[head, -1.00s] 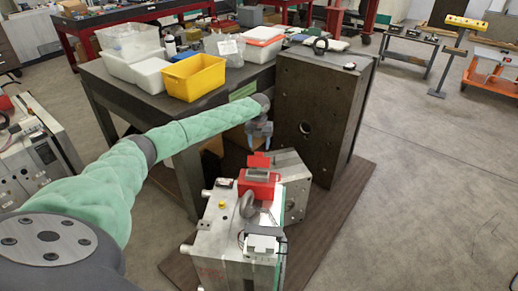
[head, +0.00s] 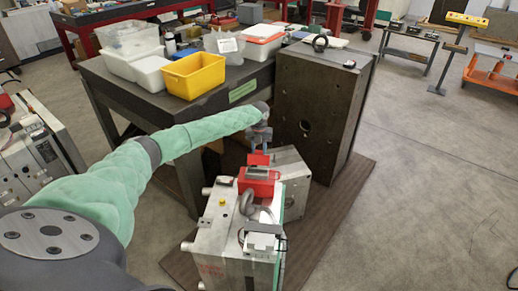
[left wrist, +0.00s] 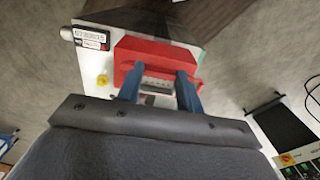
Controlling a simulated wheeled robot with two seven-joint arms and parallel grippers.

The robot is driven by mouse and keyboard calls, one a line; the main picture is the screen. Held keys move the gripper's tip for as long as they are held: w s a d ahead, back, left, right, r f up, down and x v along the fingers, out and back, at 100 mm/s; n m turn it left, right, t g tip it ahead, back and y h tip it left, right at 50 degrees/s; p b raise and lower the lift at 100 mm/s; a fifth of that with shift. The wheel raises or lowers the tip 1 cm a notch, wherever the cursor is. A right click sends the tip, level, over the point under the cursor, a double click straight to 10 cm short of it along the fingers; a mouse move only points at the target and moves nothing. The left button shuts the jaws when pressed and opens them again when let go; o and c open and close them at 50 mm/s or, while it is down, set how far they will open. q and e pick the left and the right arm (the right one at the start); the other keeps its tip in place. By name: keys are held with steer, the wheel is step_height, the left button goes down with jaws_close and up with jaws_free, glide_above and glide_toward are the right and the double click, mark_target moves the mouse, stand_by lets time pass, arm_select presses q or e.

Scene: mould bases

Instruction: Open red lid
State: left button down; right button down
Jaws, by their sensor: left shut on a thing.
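A red connector box (head: 260,187) sits on top of the steel mould base (head: 232,225), with its red lid (head: 258,160) standing up at the back. My left gripper (head: 259,150) reaches down from the arm to the lid and is shut on it. In the left wrist view the two blue fingers (left wrist: 159,82) come down on the red part (left wrist: 150,52), with a grey connector face between them. The exact contact at the fingertips is partly hidden. My right gripper is not in view.
A tall dark mould block (head: 318,115) stands behind on the wooden board. A yellow bin (head: 195,78) and white bins sit on the dark table at the left. A lifting ring (head: 248,202) rises in front of the red box.

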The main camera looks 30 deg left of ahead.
arm_select(q)
steer(key=shift+s+d+r+t, duration=0.1)
steer(key=shift+s+r+t, duration=0.05)
steer(key=shift+s+t, duration=0.25)
steer(key=shift+s+d+y, duration=0.1)
steer(key=shift+s+y, duration=0.05)
steer(key=shift+y, duration=0.15)
steer(key=shift+s+d+r+t+y+p, duration=0.15)
steer(key=shift+s+d+t+y+p, duration=0.2)
steer(key=shift+t, duration=0.55)
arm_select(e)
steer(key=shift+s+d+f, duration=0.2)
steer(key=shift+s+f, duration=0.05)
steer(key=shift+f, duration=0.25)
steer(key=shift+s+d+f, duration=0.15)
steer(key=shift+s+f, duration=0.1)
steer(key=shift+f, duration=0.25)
arm_select(q)
steer(key=shift+a, duration=0.1)
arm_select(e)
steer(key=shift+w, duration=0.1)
arm_select(q)
steer(key=c, duration=1.1)
jaws_free()
steer(key=shift+o, duration=0.9)
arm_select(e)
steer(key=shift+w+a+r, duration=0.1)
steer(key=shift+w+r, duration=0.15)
